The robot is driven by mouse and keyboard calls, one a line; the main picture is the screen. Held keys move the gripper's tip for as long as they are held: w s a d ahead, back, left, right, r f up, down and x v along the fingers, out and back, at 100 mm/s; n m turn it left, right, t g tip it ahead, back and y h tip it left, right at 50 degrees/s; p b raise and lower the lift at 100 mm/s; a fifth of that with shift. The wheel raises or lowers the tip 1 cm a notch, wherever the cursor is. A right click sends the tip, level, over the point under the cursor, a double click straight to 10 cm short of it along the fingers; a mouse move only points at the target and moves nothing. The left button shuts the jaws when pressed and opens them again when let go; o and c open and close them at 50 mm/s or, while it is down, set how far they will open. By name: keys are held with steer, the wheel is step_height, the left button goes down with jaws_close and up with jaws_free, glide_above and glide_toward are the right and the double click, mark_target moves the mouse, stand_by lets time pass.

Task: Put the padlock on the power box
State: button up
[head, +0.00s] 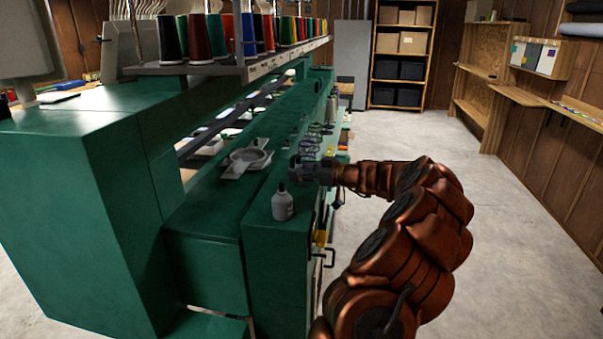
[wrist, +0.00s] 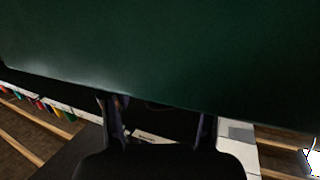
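My gripper (head: 297,166) is above the top of the long green machine (head: 215,215), pointing left, behind a grey bottle. In the wrist view, the two fingers of my gripper (wrist: 160,118) stand apart with nothing visible between them. A dark green surface (wrist: 170,50) fills the upper part of that view, close to the fingertips. I cannot make out the padlock in either view. I cannot tell which part is the power box; a small yellow part (head: 320,238) sits on the machine's right side below my gripper.
A grey bottle (head: 283,205) stands on the machine's near end. A grey round frame (head: 247,160) lies left of my gripper. Thread cones (head: 211,36) line the rack above. Purple coils (head: 310,145) are just beyond my gripper. The floor (head: 490,220) at right is clear.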

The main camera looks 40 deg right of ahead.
steer(key=shift+o, duration=0.7)
steer(key=shift+s+r, duration=0.1)
steer(key=b+v, duration=0.2)
steer(key=v, duration=0.9)
steer(key=shift+s+d+b, duration=0.15)
steer(key=shift+s+b, duration=0.15)
steer(key=shift+s, duration=0.05)
